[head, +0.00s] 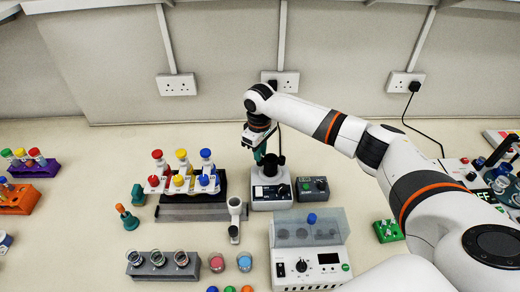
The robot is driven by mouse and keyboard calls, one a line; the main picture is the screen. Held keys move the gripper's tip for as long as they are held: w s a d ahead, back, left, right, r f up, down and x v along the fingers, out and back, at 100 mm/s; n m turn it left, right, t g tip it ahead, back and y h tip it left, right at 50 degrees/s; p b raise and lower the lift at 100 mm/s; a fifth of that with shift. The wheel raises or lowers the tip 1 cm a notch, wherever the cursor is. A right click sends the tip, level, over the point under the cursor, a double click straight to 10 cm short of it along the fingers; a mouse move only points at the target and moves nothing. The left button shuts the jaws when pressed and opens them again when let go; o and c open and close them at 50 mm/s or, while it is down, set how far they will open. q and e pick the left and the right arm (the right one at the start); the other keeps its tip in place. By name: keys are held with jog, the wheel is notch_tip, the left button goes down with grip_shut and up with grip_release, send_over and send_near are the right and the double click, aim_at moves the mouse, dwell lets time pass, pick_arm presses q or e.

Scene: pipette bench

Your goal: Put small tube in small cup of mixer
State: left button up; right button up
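My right arm reaches in from the right, and its gripper (260,154) points down at the back of the mixer (270,194). The mixer is a white box with a dark front panel and a black cup-like head (273,164) on top. The teal fingertips are right beside or over this head. I cannot tell whether they touch it. The fingers are too small to show whether they are open or shut. No small tube can be made out at the fingertips or in the cup. My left gripper is out of view.
A dark control box (312,189) stands right of the mixer. A rack of colour-capped bottles (190,208) stands to the left. A white device (310,262) with a translucent lid and a blue-capped tube (311,219) is in front. A grey beaker block (165,268) sits front left.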

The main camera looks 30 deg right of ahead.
jog(key=shift+o, duration=1.2)
notch_tip(320, 180, up, 12)
jog(key=b, duration=0.3)
jog(key=shift+a, duration=0.1)
